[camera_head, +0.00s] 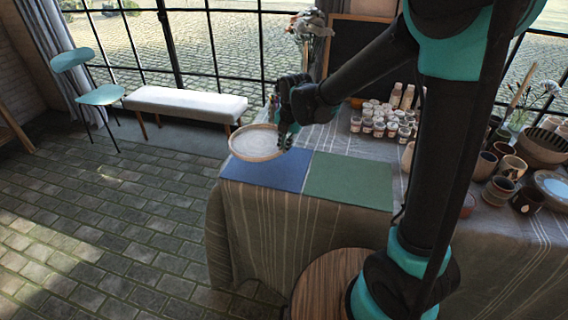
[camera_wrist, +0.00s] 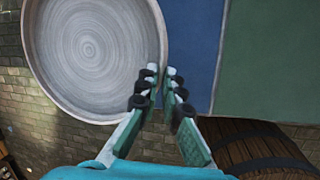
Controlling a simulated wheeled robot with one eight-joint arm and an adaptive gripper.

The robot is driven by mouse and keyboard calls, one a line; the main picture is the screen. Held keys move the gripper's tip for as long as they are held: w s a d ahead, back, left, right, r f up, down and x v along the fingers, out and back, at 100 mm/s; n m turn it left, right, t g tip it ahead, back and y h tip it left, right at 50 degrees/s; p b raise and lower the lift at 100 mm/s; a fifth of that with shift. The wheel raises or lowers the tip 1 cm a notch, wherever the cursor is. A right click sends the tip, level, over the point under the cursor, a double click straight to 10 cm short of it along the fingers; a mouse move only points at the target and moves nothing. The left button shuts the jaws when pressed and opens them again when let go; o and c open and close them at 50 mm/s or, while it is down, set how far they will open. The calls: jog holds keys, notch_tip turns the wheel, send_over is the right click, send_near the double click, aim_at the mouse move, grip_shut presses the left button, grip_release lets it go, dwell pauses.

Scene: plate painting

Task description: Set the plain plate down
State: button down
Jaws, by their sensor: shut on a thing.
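The plain plate (camera_head: 257,143) is round and pale with a brownish rim. It is at the table's left end, over or beside the blue mat (camera_head: 265,171). In the wrist view the plate (camera_wrist: 88,48) fills the upper left, with faint rings on its face. My gripper (camera_head: 286,127) is shut on the plate's right rim. In the wrist view its fingertips (camera_wrist: 161,75) meet at that rim. The blue mat also shows in the wrist view (camera_wrist: 193,50), partly behind the plate. I cannot tell how high the plate is above the table.
A green mat (camera_head: 349,180) lies right of the blue one. Several paint jars (camera_head: 379,122) stand behind the mats. Cups (camera_head: 500,165) and bowls (camera_head: 545,146) crowd the table's right side. A wooden barrel-like stool (camera_head: 326,283) stands in front. The floor at left is clear before a bench (camera_head: 186,103).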

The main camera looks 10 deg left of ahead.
jog(key=shift+f, duration=4)
jog(key=c, duration=1.7)
grip_release()
jog(key=v, duration=1.2)
jog(key=s+d+f+m, duration=0.2)
jog(key=s+d+m, duration=0.3)
jog(key=d+m, duration=0.4)
jog(key=s+d+f+m+t+h, duration=0.1)
jog(key=s+d+f+m, duration=0.2)
jog(key=d+m, duration=0.6)
jog(key=s+d+f+m, duration=0.2)
jog(key=s+d+m, duration=0.5)
jog(key=d+m, duration=0.3)
jog(key=m, duration=0.4)
jog(key=shift+f+t+h, duration=0.25)
jog(key=shift+t+h, duration=0.05)
jog(key=shift+h, duration=0.1)
jog(key=shift+s, duration=0.1)
